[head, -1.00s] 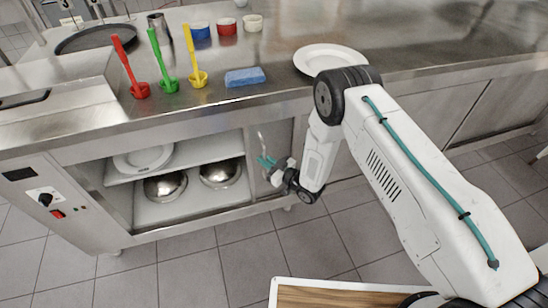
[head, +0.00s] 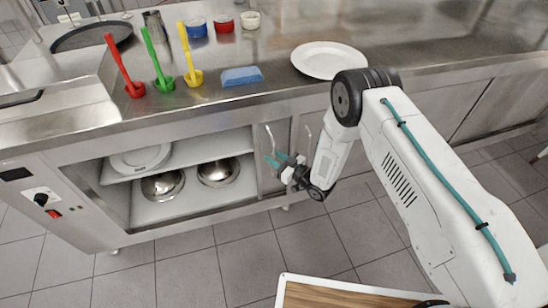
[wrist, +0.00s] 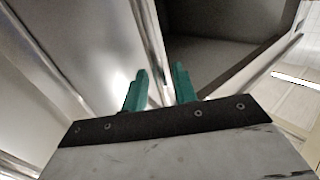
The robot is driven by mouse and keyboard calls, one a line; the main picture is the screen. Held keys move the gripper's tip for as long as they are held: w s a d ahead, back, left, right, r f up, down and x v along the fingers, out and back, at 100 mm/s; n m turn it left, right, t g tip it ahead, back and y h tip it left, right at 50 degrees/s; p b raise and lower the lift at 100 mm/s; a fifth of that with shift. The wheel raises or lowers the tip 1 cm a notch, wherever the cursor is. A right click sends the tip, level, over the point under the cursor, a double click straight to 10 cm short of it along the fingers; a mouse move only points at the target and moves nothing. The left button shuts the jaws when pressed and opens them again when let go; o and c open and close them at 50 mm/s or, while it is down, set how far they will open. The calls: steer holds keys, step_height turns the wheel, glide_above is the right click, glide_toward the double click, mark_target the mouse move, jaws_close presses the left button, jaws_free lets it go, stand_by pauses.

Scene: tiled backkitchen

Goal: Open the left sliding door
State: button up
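The left sliding door (head: 267,184) is a grey metal panel under the counter, standing at the right side of an open cabinet bay. Its thin upright handle (head: 270,138) shows just above my gripper (head: 277,161). My gripper is at the door front, by the handle's lower end. The dark cabinet inside (wrist: 205,60) lies beyond the right finger.
The open bay holds white plates (head: 140,160) and metal bowls (head: 218,172) on shelves. A second handle (head: 308,132) is just right of my gripper. The counter above bears ladles (head: 193,62), a blue sponge (head: 242,76) and a white plate (head: 328,60). A wood-topped piece (head: 340,295) stands below.

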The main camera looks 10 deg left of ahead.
steer(key=v, duration=0.7)
steer(key=shift+s+d, duration=0.25)
steer(key=shift+d, duration=0.1)
